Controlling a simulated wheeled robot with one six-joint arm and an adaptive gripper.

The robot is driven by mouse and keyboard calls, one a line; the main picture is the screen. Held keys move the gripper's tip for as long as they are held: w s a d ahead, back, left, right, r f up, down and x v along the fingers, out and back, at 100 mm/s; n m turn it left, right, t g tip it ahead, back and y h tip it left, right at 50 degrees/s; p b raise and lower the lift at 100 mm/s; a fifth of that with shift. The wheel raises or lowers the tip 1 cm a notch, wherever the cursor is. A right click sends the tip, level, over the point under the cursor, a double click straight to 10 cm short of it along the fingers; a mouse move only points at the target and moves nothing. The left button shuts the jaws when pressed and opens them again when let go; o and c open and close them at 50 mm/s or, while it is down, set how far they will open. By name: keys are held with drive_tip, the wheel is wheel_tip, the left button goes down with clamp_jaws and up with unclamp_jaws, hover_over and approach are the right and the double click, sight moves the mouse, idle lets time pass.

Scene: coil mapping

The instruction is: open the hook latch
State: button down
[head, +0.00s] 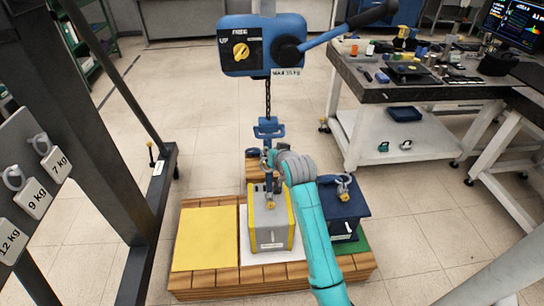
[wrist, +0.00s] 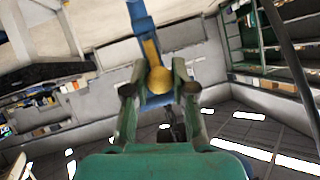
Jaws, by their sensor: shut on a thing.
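The blue hook (head: 268,128) hangs on a chain below the hoist in the head view. My gripper (head: 268,160) is just below the hook block, at the end of my teal arm, which partly hides the lower hook. In the wrist view, my gripper's fingers (wrist: 157,80) stand on both sides of a brass-yellow round-ended part, which I take as the hook latch (wrist: 159,80). The blue hook body (wrist: 141,18) rises behind it. My gripper is shut on the latch. Whether the latch is swung open cannot be told.
The blue hoist (head: 262,45) with a yellow knob and lever hangs above. A workbench (head: 400,94) is at right, a dark frame (head: 135,200) at left.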

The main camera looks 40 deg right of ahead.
drive_tip(key=shift+w+d+r, duration=0.1)
drive_tip(key=shift+w+r, duration=0.1)
drive_tip(key=shift+r, duration=1)
idle(0.6)
drive_tip(key=c, duration=0.9)
unclamp_jaws()
drive_tip(key=shift+d+f, duration=0.1)
drive_tip(key=shift+c, duration=0.2)
drive_tip(key=shift+s+a, duration=0.25)
drive_tip(key=shift+s, duration=0.1)
drive_tip(key=v, duration=1.1)
drive_tip(key=shift+r, duration=0.2)
